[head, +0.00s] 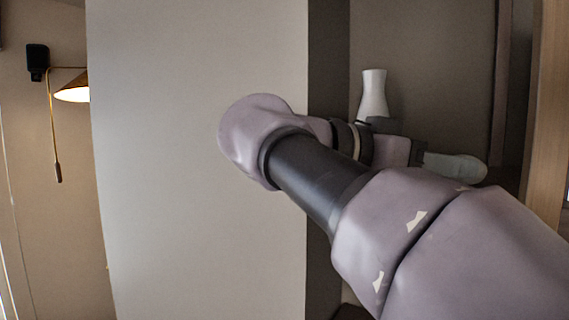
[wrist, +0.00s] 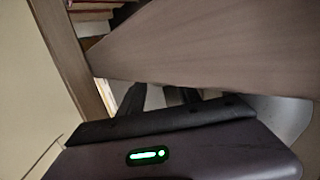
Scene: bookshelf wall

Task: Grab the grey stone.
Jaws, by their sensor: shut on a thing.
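The grey stone (head: 456,167) is a smooth, pale grey, rounded long shape in the head view, right of centre, at the end of my gripper (head: 418,153). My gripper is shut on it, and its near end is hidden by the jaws. In the wrist view the dark fingers of my gripper (wrist: 170,97) show only in part, and the stone cannot be made out clearly between them.
A white vase (head: 373,94) stands in the recess just behind my wrist. A broad pale panel (head: 190,150) closes the recess on the left, and a wooden upright (head: 546,110) bounds the right. A wall lamp (head: 73,90) hangs far left.

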